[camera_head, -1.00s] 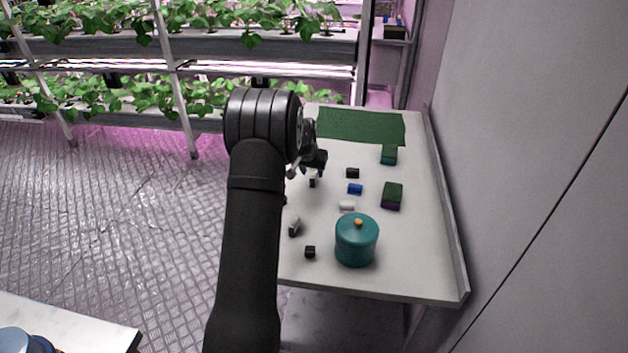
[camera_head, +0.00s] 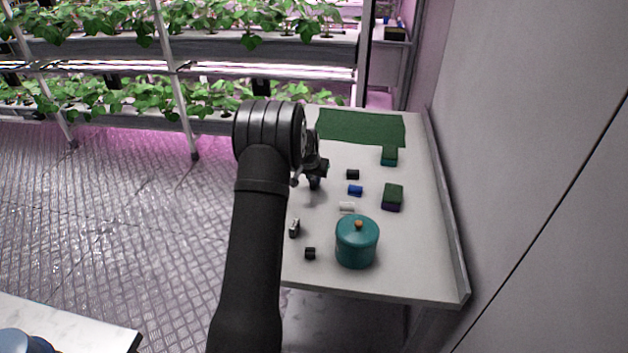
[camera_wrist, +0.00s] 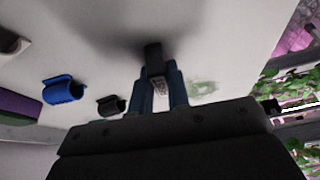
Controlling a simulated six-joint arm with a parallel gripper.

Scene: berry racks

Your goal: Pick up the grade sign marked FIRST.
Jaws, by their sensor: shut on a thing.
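My gripper (camera_head: 315,182) is low over the white table, left of the small blue piece. In the wrist view its two blue fingers (camera_wrist: 160,92) are shut on a small dark sign (camera_wrist: 153,55) with a pale, lettered face between them. The lettering is too small and blurred for me to read surely. The sign stands at or just above the table; I cannot tell whether it touches. In the head view my gripper mostly hides it.
Near it are a black piece (camera_head: 352,174), a blue piece (camera_head: 355,190) and a white piece (camera_head: 347,206). A teal lidded pot (camera_head: 357,245) stands in front. A green-topped block (camera_head: 392,197) is at right, a green mat (camera_head: 360,127) at the back.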

